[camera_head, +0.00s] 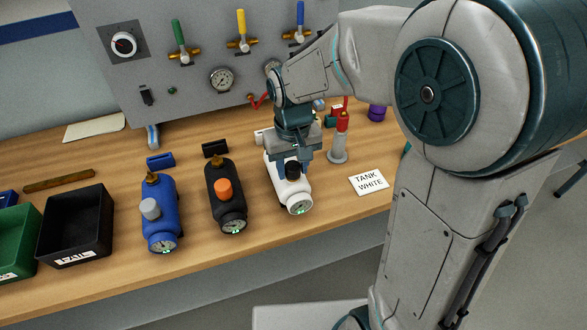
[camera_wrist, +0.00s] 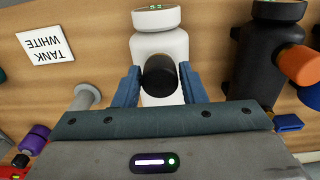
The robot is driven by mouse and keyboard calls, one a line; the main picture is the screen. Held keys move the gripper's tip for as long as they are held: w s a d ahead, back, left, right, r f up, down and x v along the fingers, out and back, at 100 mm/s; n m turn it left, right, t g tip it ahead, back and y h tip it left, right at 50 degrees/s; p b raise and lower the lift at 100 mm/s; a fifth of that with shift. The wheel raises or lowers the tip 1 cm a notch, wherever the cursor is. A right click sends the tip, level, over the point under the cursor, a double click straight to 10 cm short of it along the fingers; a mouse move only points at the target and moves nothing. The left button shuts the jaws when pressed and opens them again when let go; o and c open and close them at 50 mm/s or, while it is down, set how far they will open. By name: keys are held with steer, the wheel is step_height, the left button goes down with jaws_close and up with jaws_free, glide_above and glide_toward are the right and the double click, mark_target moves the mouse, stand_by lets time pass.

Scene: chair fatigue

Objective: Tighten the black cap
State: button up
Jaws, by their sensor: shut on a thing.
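The black cap (camera_head: 292,170) sits on the side of the white tank (camera_head: 299,204), which lies on the wooden bench with its gauge end toward the front edge. My gripper (camera_head: 293,168) is over the white tank, with its fingers on either side of the black cap. In the wrist view the black cap (camera_wrist: 159,76) stands between the two blue fingers of my gripper (camera_wrist: 159,88), shut on it. The white tank (camera_wrist: 160,42) shows behind the cap. A card reading "TANK WHITE" (camera_head: 369,183) lies to the right of the tank.
A black tank (camera_head: 226,207) with an orange cap and a blue tank (camera_head: 159,225) with a grey cap lie to the left. Black (camera_head: 76,226) and green bins are far left. A valve panel (camera_head: 200,50) stands behind.

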steer(key=m, duration=0.4)
stand_by(0.3)
steer(key=m+b, duration=0.1)
steer(key=m, duration=0.3)
steer(key=o, duration=0.9)
steer(key=shift+c, duration=0.2)
steer(key=n, duration=0.4)
